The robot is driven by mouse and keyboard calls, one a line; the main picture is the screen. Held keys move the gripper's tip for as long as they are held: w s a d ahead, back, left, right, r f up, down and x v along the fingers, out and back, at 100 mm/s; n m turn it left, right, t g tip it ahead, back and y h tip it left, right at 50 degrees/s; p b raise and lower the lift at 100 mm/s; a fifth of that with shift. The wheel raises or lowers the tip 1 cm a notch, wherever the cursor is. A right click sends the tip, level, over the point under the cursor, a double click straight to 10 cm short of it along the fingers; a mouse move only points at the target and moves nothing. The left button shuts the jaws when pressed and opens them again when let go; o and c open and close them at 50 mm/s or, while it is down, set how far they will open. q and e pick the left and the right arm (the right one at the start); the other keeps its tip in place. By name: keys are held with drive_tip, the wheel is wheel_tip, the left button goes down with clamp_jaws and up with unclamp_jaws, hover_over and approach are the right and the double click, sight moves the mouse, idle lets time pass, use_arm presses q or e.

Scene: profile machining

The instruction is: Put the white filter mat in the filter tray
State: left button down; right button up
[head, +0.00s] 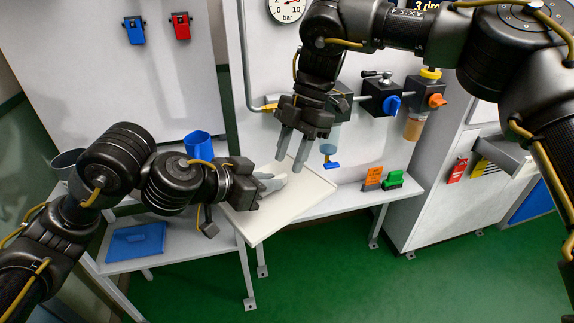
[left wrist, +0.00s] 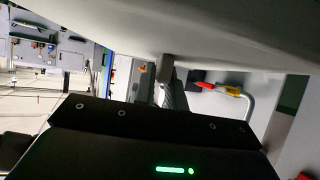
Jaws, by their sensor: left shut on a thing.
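A flat, pale rectangular panel, which looks like the white filter mat (head: 287,212), is held tilted in front of the bench. My left gripper (head: 276,182) is shut on its left part. In the left wrist view the mat (left wrist: 210,35) fills the top, with a finger against it. My right gripper (head: 293,146) hangs just above the mat's far edge, with its fingers apart and nothing seen between them. I cannot make out a filter tray for certain; the mat and my arms hide part of the bench.
A blue cup (head: 199,146) stands on the bench behind my left arm. Valves with a blue knob (head: 392,104) and an orange knob (head: 437,100) are on the wall panel. Green floor (head: 330,275) in front is clear.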

sight(284, 173)
drive_tip(key=shift+x, duration=1.6)
clamp_jaws()
use_arm(q)
drive_tip(key=c, duration=1.4)
unclamp_jaws()
drive_tip(key=shift+o, duration=0.2)
drive_tip(key=shift+r, duration=0.1)
